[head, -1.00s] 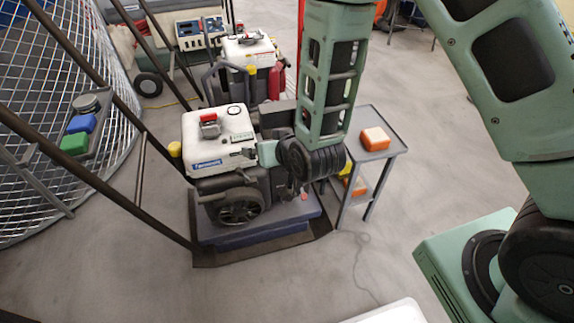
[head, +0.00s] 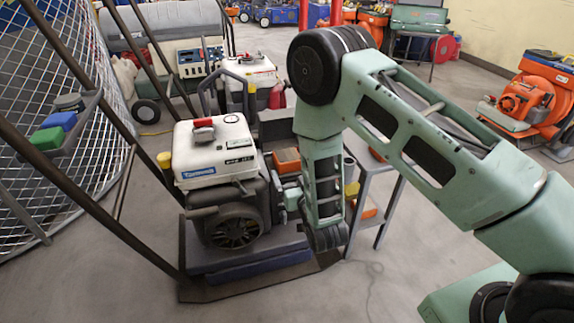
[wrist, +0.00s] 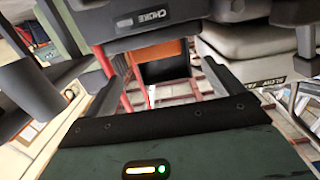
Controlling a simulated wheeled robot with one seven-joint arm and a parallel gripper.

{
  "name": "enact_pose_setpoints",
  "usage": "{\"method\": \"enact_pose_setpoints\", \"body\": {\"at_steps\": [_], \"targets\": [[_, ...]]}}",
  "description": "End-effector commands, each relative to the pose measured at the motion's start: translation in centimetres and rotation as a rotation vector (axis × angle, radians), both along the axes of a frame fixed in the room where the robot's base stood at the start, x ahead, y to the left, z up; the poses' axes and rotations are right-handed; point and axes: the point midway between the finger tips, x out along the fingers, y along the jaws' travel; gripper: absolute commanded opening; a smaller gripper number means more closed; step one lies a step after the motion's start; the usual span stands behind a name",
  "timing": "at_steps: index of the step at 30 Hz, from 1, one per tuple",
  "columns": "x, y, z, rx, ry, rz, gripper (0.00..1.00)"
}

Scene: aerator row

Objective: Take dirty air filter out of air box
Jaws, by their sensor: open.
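An orange-rimmed part with a brownish middle (head: 286,160), which looks like the dirty air filter, sits at the engine's right side, below a raised dark panel (head: 283,127) that looks like the air box cover. In the wrist view an orange and dark part (wrist: 165,62) shows beyond my fingers, under a dark panel marked CHOKE (wrist: 145,20); I cannot tell for certain that it is the filter. My gripper (head: 287,200) is beside the engine, below the orange part. Its two dark fingers (wrist: 168,68) are apart with nothing visibly held.
The white-topped engine (head: 212,148) stands on a dark blue base. A grey side cart (head: 376,172) stands behind my arm, with orange items partly hidden. Dark handle bars cross the left. Open floor lies to the right.

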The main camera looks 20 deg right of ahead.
Motion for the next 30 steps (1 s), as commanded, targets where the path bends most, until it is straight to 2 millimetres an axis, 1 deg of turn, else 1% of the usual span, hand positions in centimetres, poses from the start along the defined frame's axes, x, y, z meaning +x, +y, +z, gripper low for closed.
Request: {"method": "enact_pose_setpoints", "body": {"at_steps": [1, 4, 7, 13, 18, 21, 25, 30], "targets": [[1.1, 0.0, -0.3, 0.001, -0.005, -0.001, 0.93], [2.8, -0.1, -0.3, 0.001, -0.004, -0.001, 0.93], [3.9, 0.0, -0.3, 0.001, -0.002, 0.0, 0.93], [5.2, -0.1, -0.5, 0.0, -0.001, -0.001, 0.93], [7.7, -0.5, -0.8, 0.001, -0.003, 0.0, 0.93], [8.9, -0.4, -0.8, 0.001, -0.002, -0.001, 0.93], [9.6, -0.4, -0.7, 0.0, 0.0, 0.0, 0.93], [9.6, -0.4, -0.6, 0.0, 0.001, 0.0, 0.93]]}}
